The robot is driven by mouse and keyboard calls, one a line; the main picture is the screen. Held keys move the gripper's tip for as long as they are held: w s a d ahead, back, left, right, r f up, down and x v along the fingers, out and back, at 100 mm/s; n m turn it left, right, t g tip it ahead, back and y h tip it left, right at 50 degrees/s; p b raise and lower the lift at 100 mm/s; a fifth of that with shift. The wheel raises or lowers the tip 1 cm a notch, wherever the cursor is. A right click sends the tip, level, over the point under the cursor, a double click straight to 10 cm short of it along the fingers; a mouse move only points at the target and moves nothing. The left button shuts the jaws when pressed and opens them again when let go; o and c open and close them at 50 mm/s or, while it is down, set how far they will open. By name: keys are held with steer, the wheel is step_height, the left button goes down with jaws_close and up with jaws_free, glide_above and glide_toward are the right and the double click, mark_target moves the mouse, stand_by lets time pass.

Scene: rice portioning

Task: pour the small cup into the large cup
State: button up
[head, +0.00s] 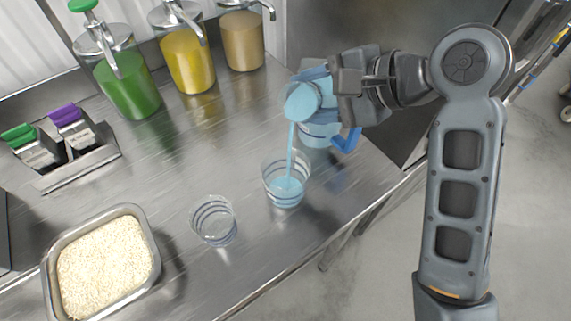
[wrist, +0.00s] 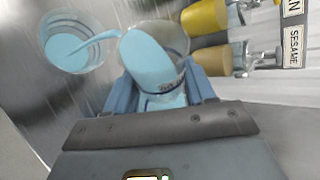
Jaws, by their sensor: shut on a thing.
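My gripper (head: 326,92) is shut on a tilted clear cup (head: 303,103), taken as the small cup, holding light blue liquid. In the wrist view the held cup (wrist: 152,58) sits between the blue fingers (wrist: 163,92). A thin light blue stream runs from its lip into a clear cup with dark bands (head: 286,180), taken as the large cup, standing upright below. This receiving cup (wrist: 72,45) has blue liquid in its lower part and shows at the wrist view's upper left.
An empty clear banded cup (head: 214,221) stands left of the receiving cup. A metal tray of rice (head: 150,242) lies at the lower left. Green (head: 128,88), yellow (head: 188,62) and tan (head: 243,42) pump dispensers line the back. The counter's edge runs close on the right.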

mark_target(308, 113)
steer(key=shift+r+t+b, duration=0.15)
steer(key=shift+t+b, duration=0.15)
steer(key=shift+b, duration=0.9)
steer(key=shift+s+a+f+n+t+h+b, duration=0.15)
steer(key=shift+f+n+t+h+b, duration=0.3)
steer(key=shift+b, duration=2.25)
steer(key=shift+s+a+f+n+t+b, duration=0.15)
steer(key=shift+s+f+n+t+b, duration=0.2)
steer(key=shift+f+b, duration=0.2)
steer(key=shift+s+a+f+n+t+b, duration=0.1)
steer(key=shift+s+f+n+t+b, duration=0.1)
steer(key=shift+s+f+n+b, duration=0.25)
steer(key=shift+s+a+f+n+t+h+b, duration=0.1)
steer(key=shift+f+n+t+h+b, duration=0.15)
steer(key=shift+f+t+b, duration=0.3)
steer(key=shift+r+t, duration=0.2)
steer(key=shift+t, duration=0.05)
